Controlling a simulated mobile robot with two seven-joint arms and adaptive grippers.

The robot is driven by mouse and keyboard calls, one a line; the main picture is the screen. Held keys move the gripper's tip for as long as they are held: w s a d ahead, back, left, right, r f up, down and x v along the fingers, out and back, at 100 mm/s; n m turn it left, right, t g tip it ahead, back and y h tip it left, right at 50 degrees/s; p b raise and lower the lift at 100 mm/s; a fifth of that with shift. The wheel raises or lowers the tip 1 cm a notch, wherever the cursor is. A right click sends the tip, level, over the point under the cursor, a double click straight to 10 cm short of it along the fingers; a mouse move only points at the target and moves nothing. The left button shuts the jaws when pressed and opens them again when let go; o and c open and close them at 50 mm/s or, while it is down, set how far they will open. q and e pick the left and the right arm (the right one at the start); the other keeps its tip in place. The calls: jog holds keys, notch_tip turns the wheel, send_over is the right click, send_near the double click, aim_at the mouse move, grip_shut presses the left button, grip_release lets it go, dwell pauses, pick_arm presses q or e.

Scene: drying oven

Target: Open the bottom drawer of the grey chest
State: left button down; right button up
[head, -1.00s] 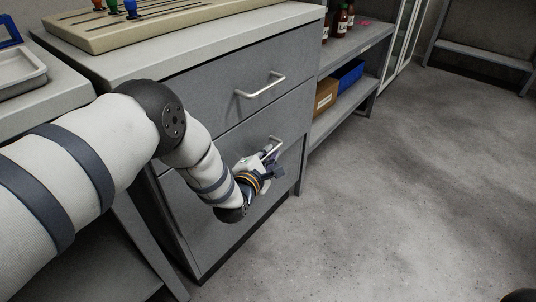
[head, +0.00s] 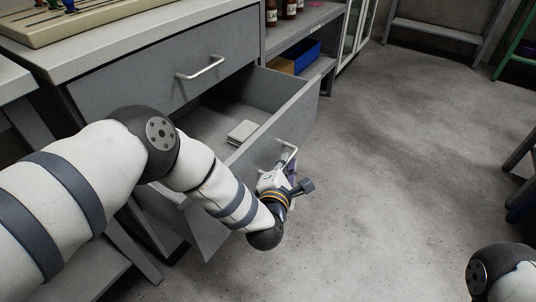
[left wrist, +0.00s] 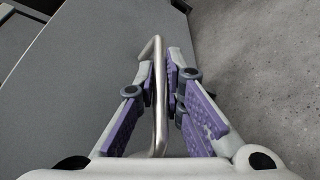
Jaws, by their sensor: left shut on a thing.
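The grey chest (head: 120,85) has two drawers, each with a metal bar handle. Its bottom drawer (head: 300,108) stands well pulled out, and its inside shows from above. A pale flat block or stack (head: 241,131) lies in it. My left gripper (head: 287,167) is at the drawer's front and is shut on its handle (head: 291,150). In the left wrist view, the handle (left wrist: 158,110) runs between the purple-padded fingers. My forearm hides the near part of the drawer front. My right gripper is out of view.
The top drawer, with its handle (head: 201,68), is shut. A shelf with brown bottles (head: 289,9) and a blue bin (head: 300,56) stands beyond the chest. The floor (head: 400,150) in front is clear. Part of my right arm shows at lower right.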

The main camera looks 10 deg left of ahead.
pick_arm(q)
jog(key=shift+s+d, duration=0.3)
jog(key=shift+d, duration=0.5)
jog(key=shift+s+d, duration=0.3)
jog(key=shift+d, duration=0.55)
jog(key=shift+s+d, duration=0.3)
jog(key=shift+d, duration=0.5)
jog(key=c, duration=1.7)
grip_release()
jog(key=v, duration=1.2)
